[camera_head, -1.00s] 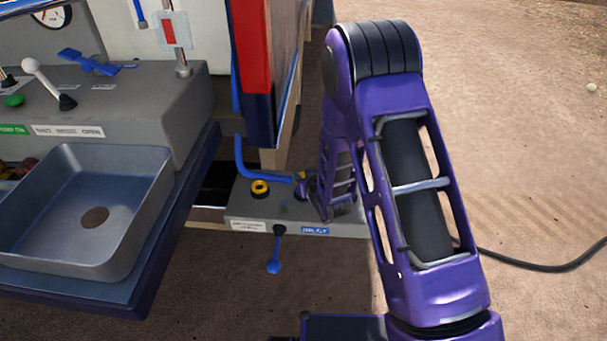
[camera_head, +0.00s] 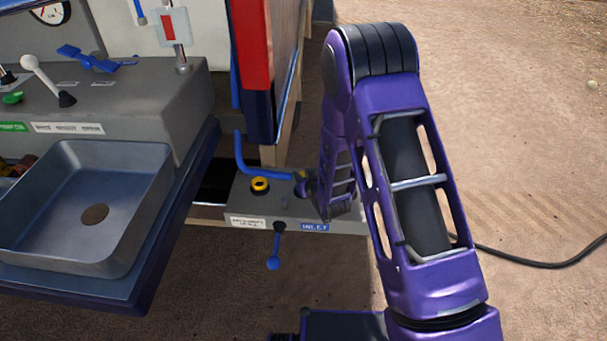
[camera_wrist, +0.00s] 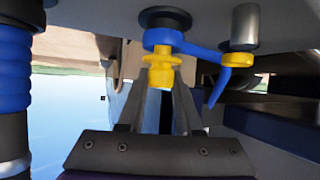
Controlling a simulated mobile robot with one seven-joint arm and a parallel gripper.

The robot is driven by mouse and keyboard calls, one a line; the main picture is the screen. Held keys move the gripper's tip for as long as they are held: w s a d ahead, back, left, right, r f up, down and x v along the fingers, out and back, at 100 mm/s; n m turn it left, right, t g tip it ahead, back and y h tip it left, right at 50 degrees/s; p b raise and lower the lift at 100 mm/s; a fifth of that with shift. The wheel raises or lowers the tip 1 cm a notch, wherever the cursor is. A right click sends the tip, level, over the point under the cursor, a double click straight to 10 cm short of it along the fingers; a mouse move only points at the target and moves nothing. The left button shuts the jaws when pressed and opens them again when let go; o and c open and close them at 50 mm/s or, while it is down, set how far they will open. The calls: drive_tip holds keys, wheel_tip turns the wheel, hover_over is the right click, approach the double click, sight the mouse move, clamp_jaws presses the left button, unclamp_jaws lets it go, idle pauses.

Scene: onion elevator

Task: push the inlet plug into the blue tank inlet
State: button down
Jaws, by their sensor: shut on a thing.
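The inlet plug shows in the wrist view as a yellow stepped fitting (camera_wrist: 160,72) with a blue collar (camera_wrist: 180,42). My gripper (camera_wrist: 161,95) is shut on it, its dark fingers close around the yellow part. A black round port (camera_wrist: 165,17) in a grey surface lies right behind the plug; I cannot tell how far the plug is in it. In the head view my gripper (camera_head: 302,182) is small and partly covered by my arm, at the right part of the grey block (camera_head: 277,207), above the blue INLET label (camera_head: 315,227).
A yellow ring fitting (camera_head: 260,185) sits left of my gripper on the block. A blue pipe (camera_head: 262,174) runs close behind. A metal sink (camera_head: 60,240) stands left. Open ground (camera_head: 530,190) lies right.

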drive_tip(key=shift+f, duration=0.35)
drive_tip(key=c, duration=0.5)
unclamp_jaws()
drive_tip(key=p+v, duration=0.6)
drive_tip(key=v, duration=1.1)
drive_tip(key=shift+s+r+p, duration=0.15)
drive_tip(key=shift+p, duration=0.25)
